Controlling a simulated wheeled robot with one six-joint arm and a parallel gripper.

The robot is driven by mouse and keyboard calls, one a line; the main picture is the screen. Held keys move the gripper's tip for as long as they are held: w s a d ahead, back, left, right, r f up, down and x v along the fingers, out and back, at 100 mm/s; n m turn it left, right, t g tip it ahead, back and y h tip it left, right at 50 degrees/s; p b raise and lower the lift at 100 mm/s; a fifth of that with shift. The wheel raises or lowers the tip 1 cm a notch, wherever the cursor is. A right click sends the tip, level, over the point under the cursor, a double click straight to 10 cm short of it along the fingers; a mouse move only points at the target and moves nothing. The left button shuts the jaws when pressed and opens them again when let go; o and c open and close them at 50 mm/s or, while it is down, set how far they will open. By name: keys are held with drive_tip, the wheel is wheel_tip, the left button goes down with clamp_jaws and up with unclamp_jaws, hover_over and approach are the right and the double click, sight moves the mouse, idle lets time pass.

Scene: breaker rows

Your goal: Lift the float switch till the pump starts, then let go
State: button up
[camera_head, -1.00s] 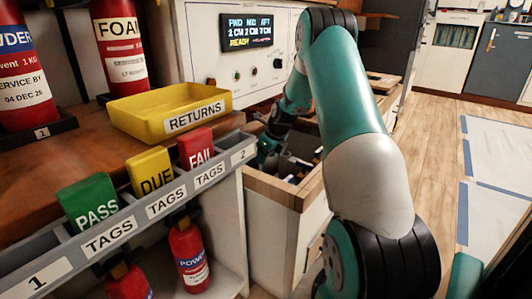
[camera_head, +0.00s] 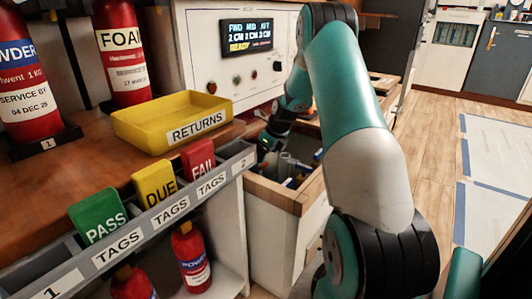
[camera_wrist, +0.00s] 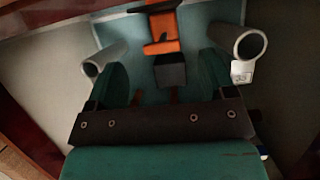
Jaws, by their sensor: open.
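In the wrist view an orange piece with a dark block below it (camera_wrist: 162,47), seemingly the float switch, stands between two grey pipe ends. My gripper (camera_wrist: 162,85) is open, with its teal fingers apart on either side of the dark block. I cannot tell whether they touch it. In the head view my gripper (camera_head: 268,146) is down in an open wooden-edged bay, and the switch cannot be made out there. The white panel's display (camera_head: 246,37) shows FWD, MID and AFT readings and a yellow READY line.
Grey pipe ends (camera_wrist: 103,58) and (camera_wrist: 250,44) flank the switch closely. The bay's wooden rim (camera_head: 291,196) lies near my arm. A yellow RETURNS tray (camera_head: 140,128), a tag rail (camera_head: 145,222) and red extinguishers (camera_head: 122,50) stand at left.

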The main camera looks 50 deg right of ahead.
drive_tip(key=p+v, duration=0.8)
drive_tip(key=v, duration=0.8)
drive_tip(key=shift+r, duration=0.3)
